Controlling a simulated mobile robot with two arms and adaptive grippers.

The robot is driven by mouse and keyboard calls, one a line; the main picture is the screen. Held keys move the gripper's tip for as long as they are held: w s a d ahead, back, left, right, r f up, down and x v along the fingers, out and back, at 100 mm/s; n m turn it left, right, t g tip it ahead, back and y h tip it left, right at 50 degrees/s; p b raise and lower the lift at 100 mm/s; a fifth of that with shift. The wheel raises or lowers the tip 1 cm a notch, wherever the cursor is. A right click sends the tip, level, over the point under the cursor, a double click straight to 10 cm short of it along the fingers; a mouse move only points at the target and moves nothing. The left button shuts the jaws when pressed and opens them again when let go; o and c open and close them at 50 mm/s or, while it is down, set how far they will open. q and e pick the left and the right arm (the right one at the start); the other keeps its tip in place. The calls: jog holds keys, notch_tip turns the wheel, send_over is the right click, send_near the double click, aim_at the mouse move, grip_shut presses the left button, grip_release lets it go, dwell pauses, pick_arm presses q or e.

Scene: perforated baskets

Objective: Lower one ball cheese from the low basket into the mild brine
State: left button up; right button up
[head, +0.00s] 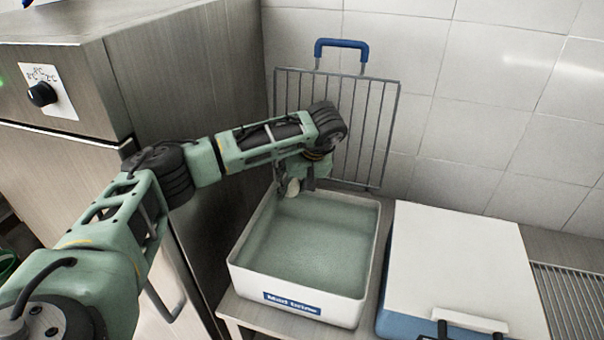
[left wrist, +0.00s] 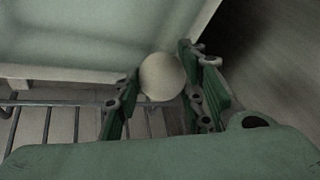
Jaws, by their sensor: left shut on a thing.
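The mild brine tub (head: 345,308) is white and open, with a blue label on its front and greenish liquid inside. My left gripper (head: 295,187) is at its back left corner, near the rim, pointing down. It is shut on a pale ball cheese (left wrist: 162,77), which sits between the two green fingers (left wrist: 160,95) in the left wrist view. In that view the tub's corner (left wrist: 90,72) is behind the ball. The exact height of the ball over the rim is hard to tell. No low basket can be made out, and my right gripper is not in view.
A wire rack (head: 387,135) with a blue handle (head: 341,43) stands against the tiled wall, close behind my left gripper. A steel cabinet (head: 190,70) is close on the left. A blue tub with a white lid (head: 455,250) adjoins the brine tub on the right.

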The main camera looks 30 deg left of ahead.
pick_arm(q)
jog(key=shift+s+a+r, duration=0.1)
jog(key=shift+s, duration=0.15)
jog(key=shift+f, duration=0.25)
notch_tip(320, 180, down, 11)
jog(key=b, duration=0.8)
jog(key=shift+f, duration=0.2)
jog(key=shift+w, duration=0.1)
jog(key=o, duration=1.3)
jog(key=shift+c, duration=0.2)
jog(key=shift+o, duration=0.2)
jog(key=o, duration=0.4)
jog(key=shift+o, duration=0.2)
